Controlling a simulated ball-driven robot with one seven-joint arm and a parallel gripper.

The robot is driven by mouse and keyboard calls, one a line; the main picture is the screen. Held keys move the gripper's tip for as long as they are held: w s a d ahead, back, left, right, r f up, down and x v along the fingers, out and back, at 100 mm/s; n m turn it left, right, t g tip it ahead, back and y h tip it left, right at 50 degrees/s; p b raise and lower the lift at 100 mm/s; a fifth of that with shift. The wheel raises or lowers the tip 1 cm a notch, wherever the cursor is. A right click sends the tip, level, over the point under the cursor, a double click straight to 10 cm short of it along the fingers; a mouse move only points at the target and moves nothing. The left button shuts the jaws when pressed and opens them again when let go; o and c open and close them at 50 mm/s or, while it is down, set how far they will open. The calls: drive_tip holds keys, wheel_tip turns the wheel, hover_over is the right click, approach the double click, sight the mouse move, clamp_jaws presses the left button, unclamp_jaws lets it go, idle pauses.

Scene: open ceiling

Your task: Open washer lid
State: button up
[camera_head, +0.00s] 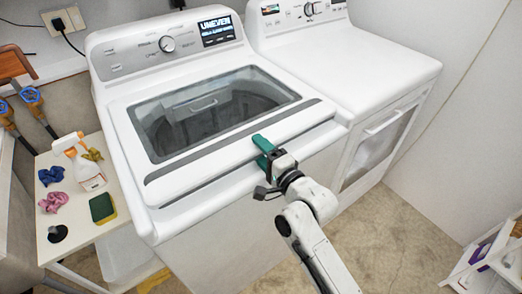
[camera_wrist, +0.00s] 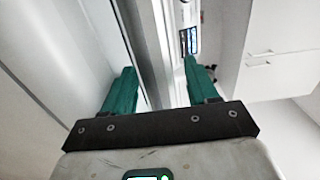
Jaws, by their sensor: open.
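The white washer (camera_head: 205,235) stands in the middle of the head view, with its control panel at the back. Its lid (camera_head: 205,118) has a dark glass window and a grey strip along the front; it looks down, or nearly so. My gripper (camera_head: 262,148) has green fingers and is at the lid's front edge, right of the middle. In the wrist view my gripper (camera_wrist: 160,68) has its fingers apart, with a pale edge strip running between them. I cannot tell whether the fingers touch the lid.
A white dryer (camera_head: 360,60) stands close on the right. On the left, a small table (camera_head: 78,228) holds a spray bottle (camera_head: 80,160), a sponge (camera_head: 102,207) and cloths. A white rack (camera_head: 490,258) is at lower right. Floor in front of the dryer is clear.

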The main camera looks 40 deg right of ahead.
clamp_jaws()
idle(0.5)
